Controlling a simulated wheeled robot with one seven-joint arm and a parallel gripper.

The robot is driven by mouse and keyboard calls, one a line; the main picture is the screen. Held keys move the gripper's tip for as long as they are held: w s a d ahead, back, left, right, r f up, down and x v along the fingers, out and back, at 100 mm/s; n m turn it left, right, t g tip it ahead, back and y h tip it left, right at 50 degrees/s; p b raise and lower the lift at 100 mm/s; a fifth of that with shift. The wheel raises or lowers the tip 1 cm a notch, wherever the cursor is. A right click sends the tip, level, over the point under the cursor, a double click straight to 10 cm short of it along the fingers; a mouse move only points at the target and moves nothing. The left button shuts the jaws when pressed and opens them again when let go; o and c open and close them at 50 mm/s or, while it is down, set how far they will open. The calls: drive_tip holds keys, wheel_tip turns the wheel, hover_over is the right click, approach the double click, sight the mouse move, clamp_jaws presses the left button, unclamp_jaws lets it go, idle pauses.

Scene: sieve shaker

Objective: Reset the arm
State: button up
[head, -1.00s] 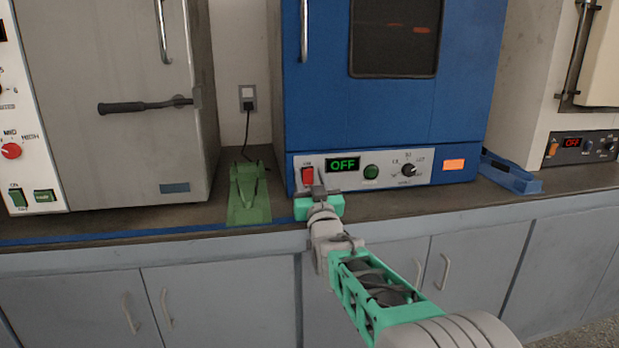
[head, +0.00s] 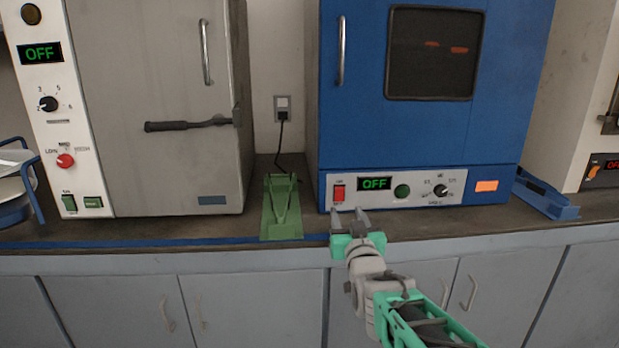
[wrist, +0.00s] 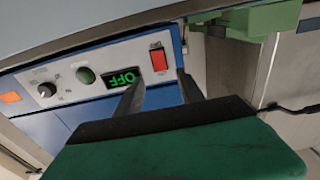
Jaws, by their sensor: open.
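My gripper (head: 349,218) is in front of the lower left of the blue oven's control panel (head: 395,191), over the counter's front edge. Its two dark fingers are apart with nothing between them. The red rocker switch (head: 339,193) sits just beyond the fingertips, and the oven's display (head: 375,184) reads OFF. In the wrist view the fingers (wrist: 158,90) point toward the panel, with the red switch (wrist: 159,58) beside them. I cannot tell whether a finger touches the panel.
A green stand (head: 283,210) is on the counter left of the blue oven. A grey oven (head: 160,110) stands further left, its display reading OFF. A blue tray (head: 545,200) lies to the right. Cabinet doors with handles (head: 470,292) are below the counter.

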drive_tip(key=s+r+g+p, duration=0.3)
drive_tip(key=s+g+p, duration=0.2)
drive_tip(key=s+p, duration=0.3)
drive_tip(key=s+r+g+p, duration=0.3)
drive_tip(key=s+g+p, duration=0.2)
drive_tip(key=s+p, duration=0.3)
drive_tip(key=s+r+g+p, duration=0.3)
drive_tip(key=s+g+p, duration=0.2)
drive_tip(key=s, duration=0.9)
drive_tip(key=p, duration=0.3)
drive_tip(key=shift+s+a+r, duration=0.15)
drive_tip(key=shift+s+r, duration=0.05)
drive_tip(key=shift+s, duration=0.1)
